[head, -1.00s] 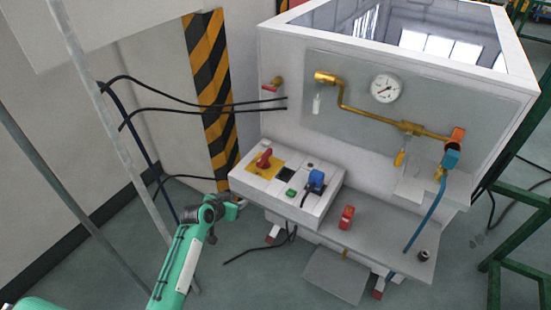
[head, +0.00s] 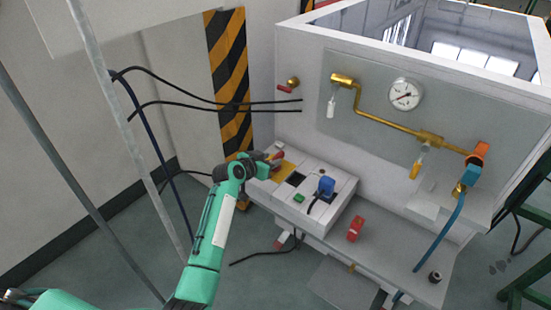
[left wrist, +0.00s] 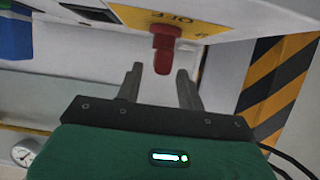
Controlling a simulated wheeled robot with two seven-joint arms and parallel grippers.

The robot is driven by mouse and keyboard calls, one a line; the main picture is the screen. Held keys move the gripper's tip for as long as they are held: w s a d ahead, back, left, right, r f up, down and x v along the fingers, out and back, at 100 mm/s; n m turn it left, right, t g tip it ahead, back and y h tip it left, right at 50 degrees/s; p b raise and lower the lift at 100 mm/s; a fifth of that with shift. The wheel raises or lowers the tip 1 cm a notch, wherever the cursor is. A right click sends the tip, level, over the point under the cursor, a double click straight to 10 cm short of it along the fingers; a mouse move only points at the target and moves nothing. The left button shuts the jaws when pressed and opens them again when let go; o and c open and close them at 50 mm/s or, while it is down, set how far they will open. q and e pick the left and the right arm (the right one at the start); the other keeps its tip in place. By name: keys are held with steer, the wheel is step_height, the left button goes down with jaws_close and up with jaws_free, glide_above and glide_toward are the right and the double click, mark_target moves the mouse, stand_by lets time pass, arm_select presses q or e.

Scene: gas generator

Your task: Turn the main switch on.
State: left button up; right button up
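The red main switch (head: 277,155) sits on a yellow plate (head: 286,171) at the left end of the grey control box. In the left wrist view the red handle (left wrist: 164,50) points down from the yellow plate, which bears the letters "OFF" (left wrist: 172,18). My left gripper (head: 266,162) is at the box's left end, right at the switch. In the left wrist view its fingers (left wrist: 159,78) are open, with the handle's tip between the fingertips and a gap on both sides. My right gripper is not in view.
The control box (head: 315,222) also carries a blue plug (head: 326,186) and a green button (head: 299,198). A red item (head: 355,229) stands on the shelf to the right. Black cables (head: 210,103) and a grey pole (head: 125,130) are near my left arm.

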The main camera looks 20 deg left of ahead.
mark_target(274, 158)
arm_select(q)
steer(key=shift+x, duration=1.9)
jaws_close()
